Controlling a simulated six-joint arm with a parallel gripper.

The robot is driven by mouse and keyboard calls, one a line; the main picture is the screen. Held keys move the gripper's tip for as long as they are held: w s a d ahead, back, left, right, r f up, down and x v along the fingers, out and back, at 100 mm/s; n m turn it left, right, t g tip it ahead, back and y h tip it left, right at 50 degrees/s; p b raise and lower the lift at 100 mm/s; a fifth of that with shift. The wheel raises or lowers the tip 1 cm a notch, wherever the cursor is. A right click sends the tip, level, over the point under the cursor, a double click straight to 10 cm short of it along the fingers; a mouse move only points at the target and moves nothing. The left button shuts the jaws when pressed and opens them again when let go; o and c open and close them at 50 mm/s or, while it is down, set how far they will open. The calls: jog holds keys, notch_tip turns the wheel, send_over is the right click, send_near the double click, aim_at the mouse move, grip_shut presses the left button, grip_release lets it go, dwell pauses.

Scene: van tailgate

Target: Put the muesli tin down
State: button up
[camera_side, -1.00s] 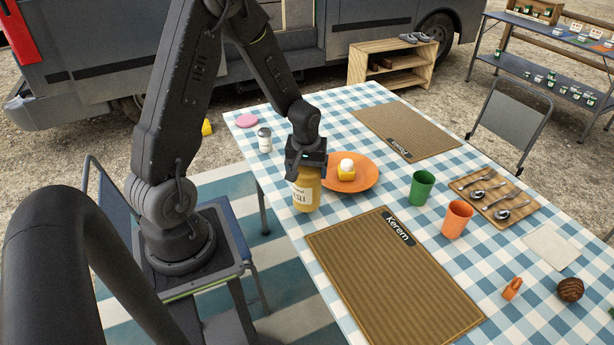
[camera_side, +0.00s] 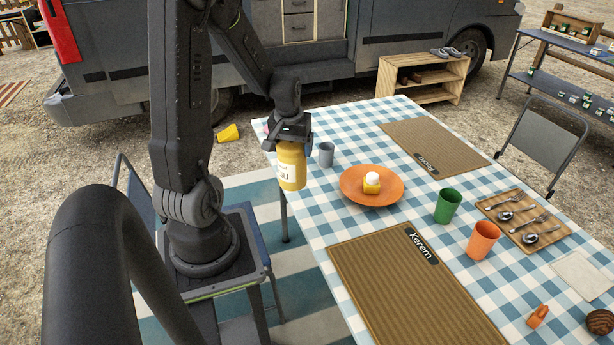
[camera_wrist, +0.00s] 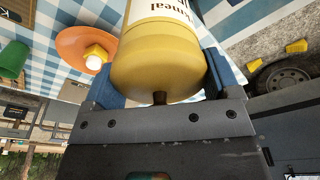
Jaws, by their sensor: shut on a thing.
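The muesli tin (camera_side: 291,168) is yellow with a pale label and is roughly upright. My gripper (camera_side: 289,145) is shut on its upper part from above. In the side view the tin overlaps the left edge of the checked tablecloth (camera_side: 312,215); I cannot tell whether its base touches anything. In the wrist view the tin (camera_wrist: 158,62) fills the space between the two blue-grey fingers of my gripper (camera_wrist: 162,78), its label partly showing.
An orange plate (camera_side: 352,195) with a yellow egg cup (camera_side: 371,187) stands right of the tin. A grey cup (camera_side: 326,154) is close beside it. Bare cloth shows between tin and plate.

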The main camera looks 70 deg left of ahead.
jog(key=w+a+f+m, duration=0.2)
jog(key=w+a, duration=0.5)
notch_tip(320, 180, down, 8)
jog(key=w, duration=0.1)
jog(key=shift+a+f, duration=0.25)
jog(key=shift+a, duration=0.1)
jog(key=shift+f, duration=0.15)
jog(key=o, duration=1.6)
jog(key=shift+o, duration=0.2)
